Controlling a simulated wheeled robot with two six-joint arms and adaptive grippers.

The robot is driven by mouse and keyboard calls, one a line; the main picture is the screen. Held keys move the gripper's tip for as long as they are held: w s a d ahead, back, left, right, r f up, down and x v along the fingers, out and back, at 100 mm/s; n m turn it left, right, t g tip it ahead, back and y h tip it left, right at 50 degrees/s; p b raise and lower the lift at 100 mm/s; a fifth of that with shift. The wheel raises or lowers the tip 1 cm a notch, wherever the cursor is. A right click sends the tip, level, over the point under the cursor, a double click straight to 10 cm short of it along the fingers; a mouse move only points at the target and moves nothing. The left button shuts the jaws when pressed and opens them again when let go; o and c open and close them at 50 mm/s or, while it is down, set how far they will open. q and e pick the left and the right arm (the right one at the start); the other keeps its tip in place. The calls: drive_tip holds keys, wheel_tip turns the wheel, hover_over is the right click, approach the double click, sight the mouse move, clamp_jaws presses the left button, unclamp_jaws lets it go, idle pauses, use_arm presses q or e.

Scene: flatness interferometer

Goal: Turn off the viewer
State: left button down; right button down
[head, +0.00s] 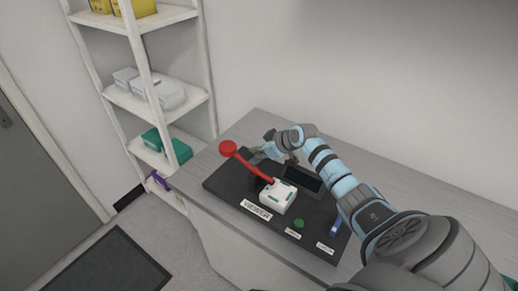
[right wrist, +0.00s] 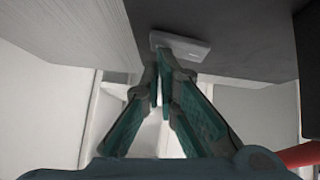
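The viewer unit is a black panel (head: 225,186) on the grey bench, with a label reading "VIEWER" (head: 256,210) at its front. A red lever (head: 252,168) with a round red knob rises from a white block (head: 278,197) and leans to the left. My right gripper (head: 264,152) is behind the lever, apart from the knob. In the right wrist view its teal fingers (right wrist: 160,75) meet at the tips with nothing visible between them. Part of a red bar (right wrist: 303,154) shows at that view's lower right. My left gripper is not in view.
A green button (head: 299,223) and a blue piece (head: 336,227) sit right of the white block, each near a small label. A dark screen (head: 304,179) is behind it. White shelves (head: 178,103) stand left of the bench. The bench's right part is mostly covered by my arm.

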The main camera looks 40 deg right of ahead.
drive_tip(key=shift+s+a+p, duration=0.15)
drive_tip(key=shift+a+p, duration=0.2)
drive_tip(key=shift+a, duration=0.2)
drive_tip(key=shift+r, duration=0.35)
drive_tip(key=r+p, duration=0.4)
drive_tip(key=shift+d+r, duration=0.25)
drive_tip(key=shift+d, duration=0.15)
drive_tip(key=d+v, duration=0.1)
drive_tip(key=v, duration=0.8)
drive_tip(key=shift+d+f, duration=0.2)
